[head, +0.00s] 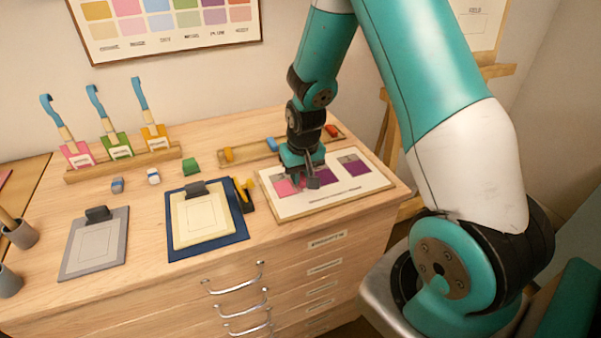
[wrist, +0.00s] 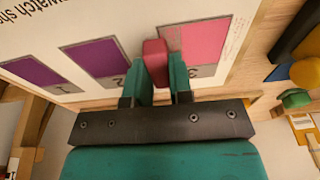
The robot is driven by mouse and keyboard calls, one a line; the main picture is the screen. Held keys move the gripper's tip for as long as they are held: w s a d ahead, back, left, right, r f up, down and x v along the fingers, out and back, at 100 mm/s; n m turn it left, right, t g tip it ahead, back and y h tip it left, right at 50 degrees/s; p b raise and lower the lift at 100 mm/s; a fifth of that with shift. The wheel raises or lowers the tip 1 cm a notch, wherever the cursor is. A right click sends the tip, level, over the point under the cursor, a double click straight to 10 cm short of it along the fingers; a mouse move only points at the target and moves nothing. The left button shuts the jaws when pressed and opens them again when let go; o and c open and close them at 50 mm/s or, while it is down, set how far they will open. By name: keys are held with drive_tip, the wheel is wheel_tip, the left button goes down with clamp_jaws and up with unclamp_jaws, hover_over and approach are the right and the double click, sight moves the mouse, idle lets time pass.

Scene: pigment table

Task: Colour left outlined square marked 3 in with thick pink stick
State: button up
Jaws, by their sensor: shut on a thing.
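The swatch sheet lies on a board (head: 268,202) at the right of the table. Its left outlined square, marked 3, is largely filled with pink (head: 284,188); it shows at the right of the wrist view (wrist: 203,38), with a grey strip at its numbered edge. The squares marked 2 (wrist: 97,56) and 1 (wrist: 33,70) are purple. My gripper (head: 306,182) is low over the sheet, by square 3. In the wrist view it is shut on the thick pink stick (wrist: 155,62), at the side of square 3 towards square 2. I cannot tell whether the stick's tip touches the paper.
A wooden tray (head: 255,152) with orange, blue and red sticks lies behind the sheet. A yellow and black object (head: 244,194) and a blue clipboard (head: 208,247) stand left of it. A grey clipboard (head: 93,262), small blocks and a rack (head: 125,162) of handled tools are further left.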

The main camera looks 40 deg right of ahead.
drive_tip(key=shift+f+b, duration=0.3)
drive_tip(key=shift+f, duration=0.15)
drive_tip(key=shift+w+a+r, duration=0.1)
drive_tip(key=shift+w+a, duration=0.1)
drive_tip(key=shift+a, duration=0.45)
drive_tip(key=shift+w+a, duration=0.15)
drive_tip(key=shift+a, duration=0.55)
drive_tip(key=shift+s+d+f, duration=0.15)
drive_tip(key=shift+s+d, duration=0.05)
drive_tip(key=shift+d, duration=0.45)
drive_tip(key=shift+s+d+f, duration=0.1)
drive_tip(key=shift+s+d, duration=0.1)
drive_tip(key=shift+d, duration=0.4)
drive_tip(key=shift+d+r, duration=0.1)
drive_tip(key=shift+d, duration=0.05)
drive_tip(key=shift+w+a+r+p, duration=0.1)
drive_tip(key=shift+w+a+p, duration=0.1)
drive_tip(key=shift+a, duration=0.5)
drive_tip(key=shift+w+a+p, duration=0.2)
drive_tip(key=shift+a, duration=0.5)
